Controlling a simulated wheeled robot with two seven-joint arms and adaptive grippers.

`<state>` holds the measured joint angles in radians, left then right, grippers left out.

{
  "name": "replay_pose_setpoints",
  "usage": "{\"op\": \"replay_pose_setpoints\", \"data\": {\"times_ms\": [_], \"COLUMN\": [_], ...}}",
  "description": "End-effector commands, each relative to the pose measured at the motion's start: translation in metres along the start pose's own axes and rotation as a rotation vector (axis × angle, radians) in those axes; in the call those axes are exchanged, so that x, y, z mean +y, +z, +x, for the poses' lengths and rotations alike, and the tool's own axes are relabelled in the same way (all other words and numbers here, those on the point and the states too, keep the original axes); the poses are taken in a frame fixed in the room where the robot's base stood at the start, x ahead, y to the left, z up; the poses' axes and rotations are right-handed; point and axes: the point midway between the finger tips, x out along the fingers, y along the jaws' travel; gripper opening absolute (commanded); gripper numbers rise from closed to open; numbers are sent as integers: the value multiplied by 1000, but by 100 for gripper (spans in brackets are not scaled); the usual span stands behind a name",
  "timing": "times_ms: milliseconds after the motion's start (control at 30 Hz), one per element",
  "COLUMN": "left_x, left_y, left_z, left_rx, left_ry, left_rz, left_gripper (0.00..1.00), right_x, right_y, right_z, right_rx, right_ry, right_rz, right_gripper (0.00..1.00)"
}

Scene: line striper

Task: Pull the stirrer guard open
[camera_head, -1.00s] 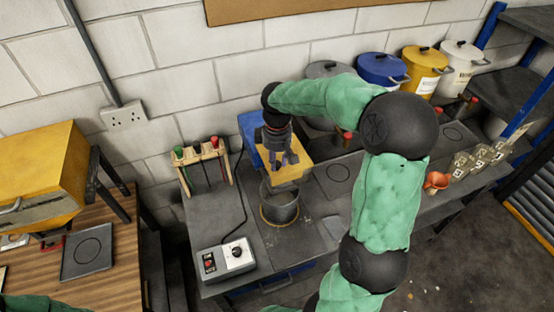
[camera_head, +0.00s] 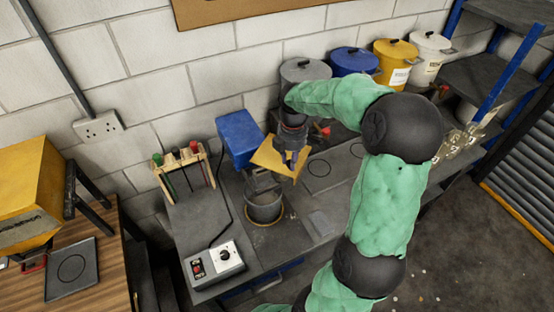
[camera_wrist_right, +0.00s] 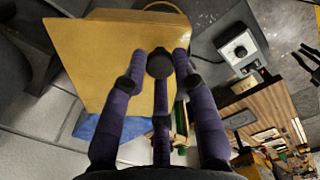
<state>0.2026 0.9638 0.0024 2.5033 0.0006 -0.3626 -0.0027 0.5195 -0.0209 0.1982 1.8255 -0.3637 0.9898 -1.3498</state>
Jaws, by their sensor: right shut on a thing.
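The stirrer guard is a flat yellow panel (camera_head: 270,159) at the blue stirrer housing (camera_head: 239,136), above a grey pot (camera_head: 264,207). It stands at an angle out to the right of the housing. My right gripper (camera_head: 292,160) is at the guard's right part. In the right wrist view its purple fingers are closed round a round black knob (camera_wrist_right: 160,65) on the yellow panel (camera_wrist_right: 113,58). The guard's hinge is not clear to me. My left gripper is not in view.
A control box (camera_head: 213,262) with a dial sits at the bench's front left. A wooden rack (camera_head: 183,170) stands behind it. Lidded buckets (camera_head: 353,62) line the wall. A yellow cabinet (camera_head: 27,195) is on the wooden table at left.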

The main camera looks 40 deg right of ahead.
Motion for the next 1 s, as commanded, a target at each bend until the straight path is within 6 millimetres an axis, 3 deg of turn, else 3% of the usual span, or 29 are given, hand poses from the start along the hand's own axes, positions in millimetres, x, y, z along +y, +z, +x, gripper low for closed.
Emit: {"op": "replay_pose_setpoints", "data": {"times_ms": [200,500,1000], "left_x": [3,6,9], "left_y": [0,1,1], "left_z": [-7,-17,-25], "left_rx": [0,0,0], "left_ry": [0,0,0], "left_rz": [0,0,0], "left_gripper": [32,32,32], "right_x": [8,28,50], "right_y": [34,68,92], "right_z": [1,1,1], "right_rx": [-1,1,1], "right_ry": [-7,-7,-5], "right_rz": [-199,-450,-656], "right_gripper": [0,0,0]}}
